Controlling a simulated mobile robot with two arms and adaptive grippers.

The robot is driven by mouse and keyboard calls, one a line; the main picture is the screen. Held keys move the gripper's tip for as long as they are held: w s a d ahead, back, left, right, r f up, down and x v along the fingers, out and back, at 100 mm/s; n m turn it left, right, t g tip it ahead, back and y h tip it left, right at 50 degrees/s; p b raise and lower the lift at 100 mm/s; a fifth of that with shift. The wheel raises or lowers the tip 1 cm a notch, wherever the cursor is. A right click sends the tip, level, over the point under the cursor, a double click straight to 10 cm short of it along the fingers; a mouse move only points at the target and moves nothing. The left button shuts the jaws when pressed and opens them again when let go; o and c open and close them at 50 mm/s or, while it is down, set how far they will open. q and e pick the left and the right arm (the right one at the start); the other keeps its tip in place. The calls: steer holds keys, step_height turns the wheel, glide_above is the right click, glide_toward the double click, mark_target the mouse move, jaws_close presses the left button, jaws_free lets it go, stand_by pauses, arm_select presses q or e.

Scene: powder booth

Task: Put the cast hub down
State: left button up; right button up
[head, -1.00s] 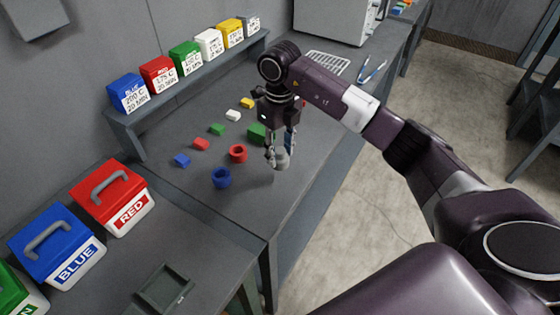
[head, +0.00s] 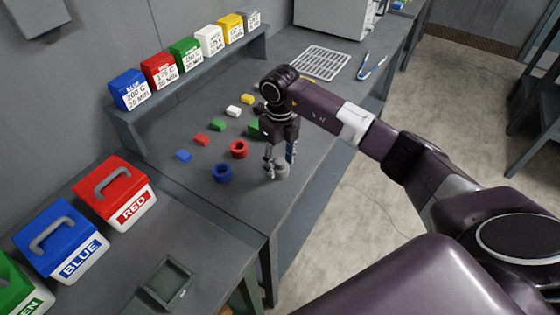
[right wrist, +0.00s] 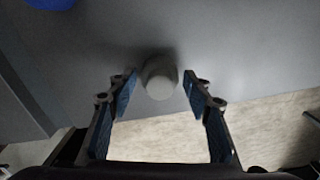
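The cast hub (head: 282,171) is a small pale grey round piece standing on the grey bench, near its front edge. It also shows in the right wrist view (right wrist: 160,78), between the fingertips. My right gripper (head: 280,160) points straight down over it. In the right wrist view my right gripper (right wrist: 160,87) is open, with a small gap between each fingertip and the hub. My left gripper is not in view.
A blue ring (head: 222,173) and a red ring (head: 238,149) stand left of the hub. Several small coloured blocks lie behind them. A wire rack (head: 320,62) lies farther back. The bench in front of the hub is clear.

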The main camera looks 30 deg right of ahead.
mark_target(280, 160)
steer(key=shift+o, duration=0.4)
steer(key=shift+r, duration=0.1)
steer(key=shift+r, duration=0.2)
step_height(280, 160, up, 12)
steer(key=b, duration=0.3)
steer(key=shift+f+b, duration=0.15)
steer(key=shift+b, duration=0.15)
